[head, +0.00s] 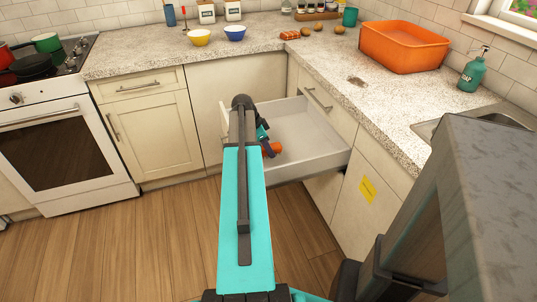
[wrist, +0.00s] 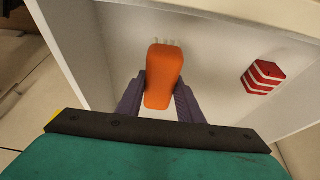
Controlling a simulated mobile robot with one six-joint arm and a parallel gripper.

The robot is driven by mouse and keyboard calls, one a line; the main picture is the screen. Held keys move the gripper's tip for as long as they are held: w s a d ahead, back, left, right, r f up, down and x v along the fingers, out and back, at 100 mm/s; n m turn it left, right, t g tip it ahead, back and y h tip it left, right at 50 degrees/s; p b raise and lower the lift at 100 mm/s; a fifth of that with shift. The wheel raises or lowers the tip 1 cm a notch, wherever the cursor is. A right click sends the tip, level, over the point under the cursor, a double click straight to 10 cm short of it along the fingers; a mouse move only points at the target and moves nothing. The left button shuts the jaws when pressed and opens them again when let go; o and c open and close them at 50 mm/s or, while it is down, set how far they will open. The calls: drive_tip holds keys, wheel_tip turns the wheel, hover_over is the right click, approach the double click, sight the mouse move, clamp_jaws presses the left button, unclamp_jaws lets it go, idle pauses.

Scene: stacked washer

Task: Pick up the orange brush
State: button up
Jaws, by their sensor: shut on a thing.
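The orange brush (wrist: 164,70) is between the two dark fingers of my gripper (wrist: 161,82) in the wrist view, and the fingers are shut on its sides. Pale bristles show at its far end. In the head view, the orange brush (head: 275,148) shows as a small orange patch at my gripper (head: 269,147), inside the open drawer (head: 318,160). My arm hides part of the drawer. I cannot tell whether the brush touches the drawer floor.
A red-and-white striped block (wrist: 262,77) lies in the drawer, right of the brush in the wrist view. Drawer walls stand close around my gripper. The counter (head: 150,57) behind holds a yellow bowl (head: 199,37), a blue bowl (head: 235,32) and an orange tub (head: 402,48).

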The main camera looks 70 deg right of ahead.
sight(273, 145)
drive_tip(key=shift+r, duration=2.7)
